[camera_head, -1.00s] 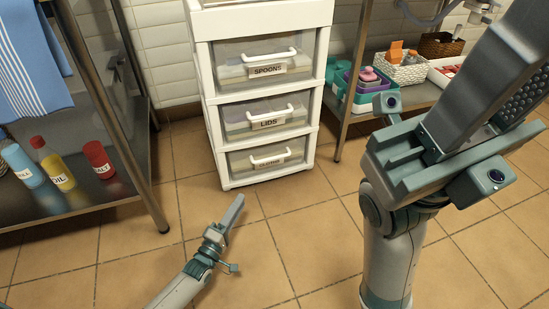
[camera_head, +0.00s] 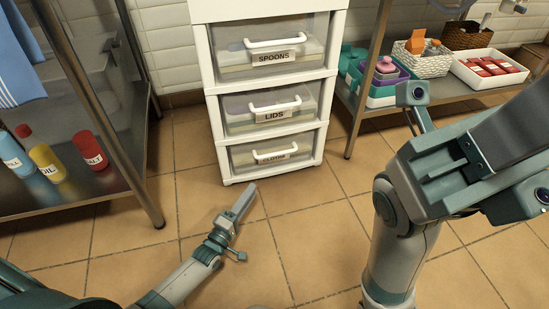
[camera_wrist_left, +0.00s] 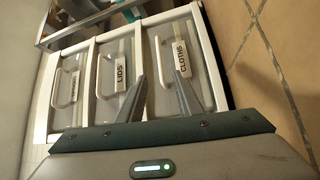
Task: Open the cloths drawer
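The cloths drawer (camera_head: 303,146) is the lowest of three in a white drawer unit (camera_head: 215,120) and looks shut. Its white bar handle (camera_head: 275,156) partly covers its label. My left gripper (camera_head: 247,190) is low over the floor in front of the unit, pointing towards the drawer and apart from it.
The spoons drawer (camera_head: 310,40) and lids drawer (camera_head: 312,95) above look shut. A metal shelf with bottles (camera_head: 45,163) stands left, its leg (camera_head: 145,190) near the unit. Another shelf (camera_head: 385,108) with baskets and boxes stands right. Tiled floor in front is free.

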